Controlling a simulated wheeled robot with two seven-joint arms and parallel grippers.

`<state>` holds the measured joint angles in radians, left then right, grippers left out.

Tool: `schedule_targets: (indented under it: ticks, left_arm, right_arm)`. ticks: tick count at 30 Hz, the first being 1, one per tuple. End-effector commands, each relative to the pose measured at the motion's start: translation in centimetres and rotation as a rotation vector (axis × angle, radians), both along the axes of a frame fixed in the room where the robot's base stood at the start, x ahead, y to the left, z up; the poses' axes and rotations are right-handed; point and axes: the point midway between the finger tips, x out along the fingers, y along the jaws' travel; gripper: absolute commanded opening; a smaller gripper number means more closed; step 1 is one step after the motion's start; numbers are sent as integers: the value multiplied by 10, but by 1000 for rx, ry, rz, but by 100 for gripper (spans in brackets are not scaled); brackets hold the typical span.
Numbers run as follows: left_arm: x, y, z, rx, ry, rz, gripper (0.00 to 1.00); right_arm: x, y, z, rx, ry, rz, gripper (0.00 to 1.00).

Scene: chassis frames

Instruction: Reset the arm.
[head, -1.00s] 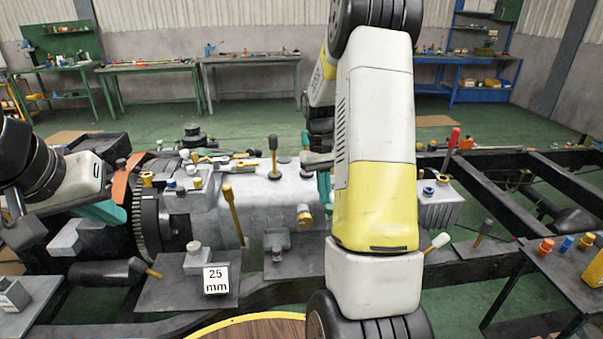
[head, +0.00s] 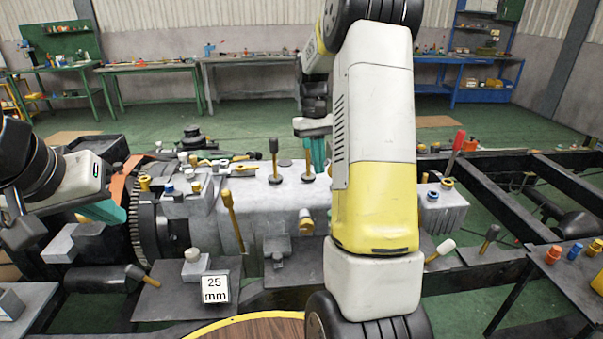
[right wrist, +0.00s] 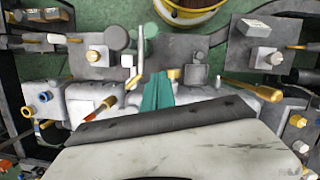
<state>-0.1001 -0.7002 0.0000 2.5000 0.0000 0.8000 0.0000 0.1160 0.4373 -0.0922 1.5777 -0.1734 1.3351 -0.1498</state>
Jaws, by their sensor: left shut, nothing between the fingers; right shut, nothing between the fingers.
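My right arm (head: 375,150) rises through the middle of the head view, its white and yellow links hiding part of the chassis. Its right gripper (head: 318,158) shows teal fingers beside the link, above the grey engine block (head: 275,200). In the right wrist view the teal fingers (right wrist: 157,93) lie together, with nothing between them. My left gripper (head: 103,212) is at the left, teal fingers shut and empty, near the toothed flywheel ring (head: 140,225). Its arm enters from the left edge. Whether either gripper touches anything beneath it, I cannot tell.
A plate with a "25 mm" label (head: 216,289) lies in front of the engine. Yellow-handled tools (head: 233,215) and a red-handled one (head: 455,150) stand up from the chassis. A side table (head: 575,275) with coloured fittings is at the right. Open green floor (head: 240,118) lies behind.

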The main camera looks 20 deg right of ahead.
Motion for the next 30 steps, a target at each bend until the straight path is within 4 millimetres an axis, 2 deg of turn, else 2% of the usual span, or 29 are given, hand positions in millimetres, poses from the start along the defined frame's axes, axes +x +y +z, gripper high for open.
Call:
schedule_targets:
  ticks: [6,22,26,30]
  left_arm:
    - [0,0,0,0,0,0,0]
    - [0,0,0,0,0,0,0]
    - [0,0,0,0,0,0,0]
    - [0,0,0,0,0,0,0]
  right_arm:
    - [4,0,15,0,-2,0,0]
    - [1,3,21,2,-15,1,0]
    - [-13,16,42,13,-83,5,0]
    - [-45,44,76,40,-214,10,0]
